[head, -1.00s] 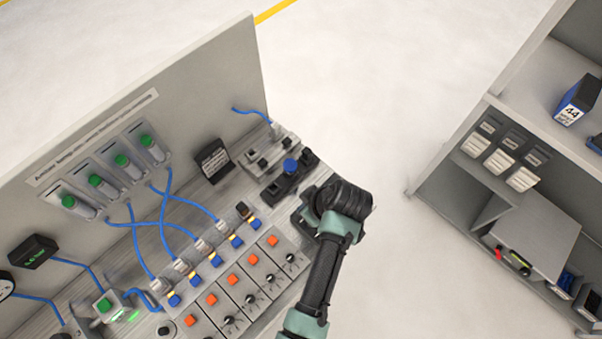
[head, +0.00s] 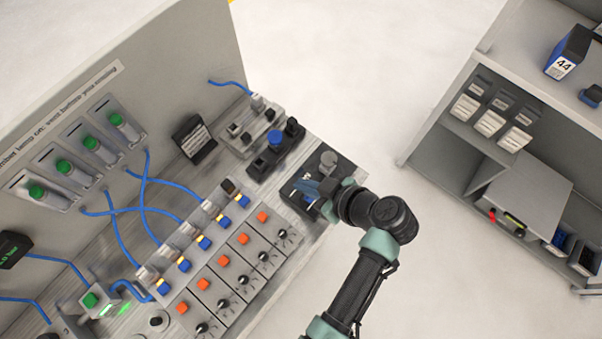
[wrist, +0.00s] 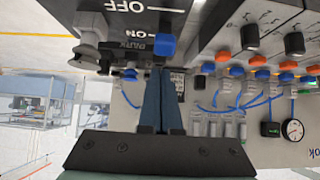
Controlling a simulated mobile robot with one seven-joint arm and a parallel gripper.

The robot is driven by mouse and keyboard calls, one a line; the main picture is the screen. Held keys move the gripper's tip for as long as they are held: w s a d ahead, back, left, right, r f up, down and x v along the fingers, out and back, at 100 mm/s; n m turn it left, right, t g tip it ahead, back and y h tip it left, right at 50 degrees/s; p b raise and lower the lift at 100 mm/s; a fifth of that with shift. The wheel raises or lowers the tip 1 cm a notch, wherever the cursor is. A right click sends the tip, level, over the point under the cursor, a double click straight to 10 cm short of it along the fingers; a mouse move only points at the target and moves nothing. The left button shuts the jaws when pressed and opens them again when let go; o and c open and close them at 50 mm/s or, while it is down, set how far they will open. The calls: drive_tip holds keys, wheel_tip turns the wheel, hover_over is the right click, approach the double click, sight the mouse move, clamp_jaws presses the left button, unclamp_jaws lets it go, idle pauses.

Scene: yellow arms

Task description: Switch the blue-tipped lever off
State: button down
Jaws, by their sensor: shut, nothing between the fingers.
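In the wrist view the lever's blue tip (wrist: 165,45) stands out from a dark box (wrist: 110,25), close to the "ON" marking. "OFF" is marked at the top of the picture. My gripper (wrist: 160,72) is shut and empty, its blue fingertips pointing at the blue tip and just short of it or touching it; I cannot tell which. In the head view my gripper (head: 306,188) is over the dark box (head: 340,166) at the bench's right end. The lever is not clear there, being behind or beside the fingers.
A blue round knob (head: 275,139) on a black block stands behind the dark box. A grey knob (head: 328,160) stands on the dark box. Orange buttons (head: 224,261) and black toggles line the bench front. The floor between bench and shelf (head: 485,135) is clear.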

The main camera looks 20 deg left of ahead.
drive_tip(key=shift+r, duration=0.4)
drive_tip(key=b+v, duration=0.2)
drive_tip(key=v, duration=0.6)
drive_tip(key=shift+a+r, duration=0.2)
drive_tip(key=shift+r, duration=0.15)
idle(0.4)
